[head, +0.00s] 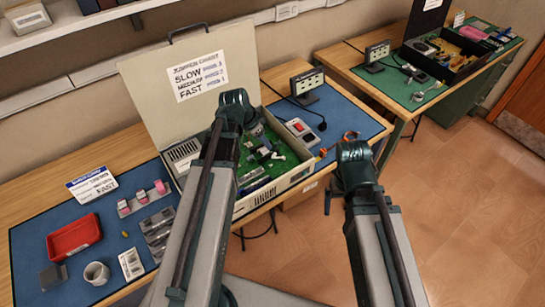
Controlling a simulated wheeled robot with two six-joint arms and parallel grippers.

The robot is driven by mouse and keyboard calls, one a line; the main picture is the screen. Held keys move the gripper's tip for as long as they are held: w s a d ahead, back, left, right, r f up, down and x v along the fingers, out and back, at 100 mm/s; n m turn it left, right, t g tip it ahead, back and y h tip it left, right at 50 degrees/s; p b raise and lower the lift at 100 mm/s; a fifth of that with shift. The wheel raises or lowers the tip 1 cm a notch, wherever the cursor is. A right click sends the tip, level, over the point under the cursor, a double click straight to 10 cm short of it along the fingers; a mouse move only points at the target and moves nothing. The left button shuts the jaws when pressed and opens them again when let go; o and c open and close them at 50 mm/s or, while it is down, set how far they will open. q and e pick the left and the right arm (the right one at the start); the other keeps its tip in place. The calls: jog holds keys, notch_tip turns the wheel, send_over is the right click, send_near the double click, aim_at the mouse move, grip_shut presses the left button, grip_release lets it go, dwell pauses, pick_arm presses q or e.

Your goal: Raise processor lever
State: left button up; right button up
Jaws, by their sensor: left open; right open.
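An open beige computer case (268,203) stands on the bench, its lid raised behind it. A green circuit board (287,169) lies inside with small white and grey parts on it. The processor lever is too small to make out, and my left arm hides part of the board. My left gripper (262,141) is over the case, pointing down at the board near a white part. It is open, and I cannot tell whether it touches anything. My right gripper (328,201) is open to the right of the case, mostly hidden by its own arm.
A red tray (74,237), a grey cup (96,273), pink parts (142,197) and a sign card (92,185) lie on the blue mat at left. A box with a red switch (300,129) stands right of the case. A second bench (370,88) is behind, with open floor at right.

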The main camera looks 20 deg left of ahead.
aim_at(274, 154)
pick_arm(q)
jog(key=b+x, duration=0.7)
jog(key=x, duration=0.2)
jog(key=shift+f+b, duration=0.3)
jog(key=shift+b, duration=0.05)
grip_shut()
